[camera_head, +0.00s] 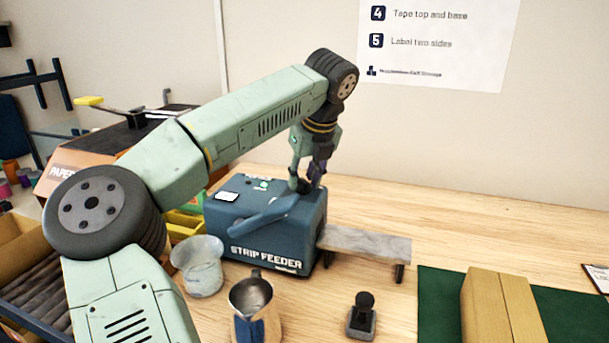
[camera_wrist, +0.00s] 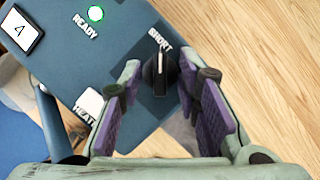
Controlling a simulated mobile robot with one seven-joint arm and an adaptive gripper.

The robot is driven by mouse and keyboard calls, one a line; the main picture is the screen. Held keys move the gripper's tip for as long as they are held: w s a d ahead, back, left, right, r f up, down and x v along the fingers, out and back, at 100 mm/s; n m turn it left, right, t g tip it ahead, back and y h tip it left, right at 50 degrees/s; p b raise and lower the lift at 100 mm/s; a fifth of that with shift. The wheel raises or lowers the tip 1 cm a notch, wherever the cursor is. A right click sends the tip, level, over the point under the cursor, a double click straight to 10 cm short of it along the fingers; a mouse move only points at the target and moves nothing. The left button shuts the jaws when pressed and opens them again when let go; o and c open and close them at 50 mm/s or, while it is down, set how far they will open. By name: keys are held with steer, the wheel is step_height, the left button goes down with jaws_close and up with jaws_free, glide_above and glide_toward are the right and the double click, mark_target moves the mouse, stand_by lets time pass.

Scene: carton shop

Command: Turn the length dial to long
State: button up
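The blue strip feeder (camera_head: 264,230) stands on the wooden bench, and its top face (camera_wrist: 100,60) fills the left of the wrist view. The black length dial (camera_wrist: 160,75) sits near the top face's right edge, its white pointer line toward the word SHORT. A LONG label cannot be seen. My gripper (camera_wrist: 160,72) is open, with one purple-padded finger on each side of the dial and gaps between. In the head view my gripper (camera_head: 309,180) is low over the feeder's back right top corner, where the dial cannot be made out clearly.
A green READY light (camera_wrist: 96,13), a HEAT button (camera_wrist: 90,102) and a small display (camera_wrist: 21,31) share the feeder's top. A blue lever (camera_head: 262,216) crosses its front. A grey outfeed shelf (camera_head: 366,243), metal jug (camera_head: 251,300), white pot (camera_head: 198,265) and black stamp (camera_head: 362,315) stand nearby.

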jaws_close()
steer(key=shift+m, duration=0.3)
stand_by(0.3)
steer(key=shift+a+m+h+b, duration=0.1)
steer(key=shift+m+h+b, duration=0.5)
steer(key=shift+m, duration=0.6)
steer(key=m+h, duration=0.1)
steer(key=m, duration=0.2)
steer(key=shift+m, duration=0.3)
steer(key=m+h+p, duration=0.1)
steer(key=m, duration=0.1)
steer(key=m+h+p, duration=0.1)
steer(key=m, duration=0.2)
steer(key=shift+a+r, duration=0.15)
steer(key=shift+a, duration=0.05)
steer(key=m+g+h, duration=0.1)
steer(key=m, duration=0.2)
steer(key=m+p, duration=0.1)
steer(key=m, duration=0.2)
steer(key=shift+w+g+h, duration=0.15)
steer(key=shift+g+h, duration=0.25)
steer(key=shift+m, duration=0.3)
steer(key=shift+o, duration=0.3)
jaws_free()
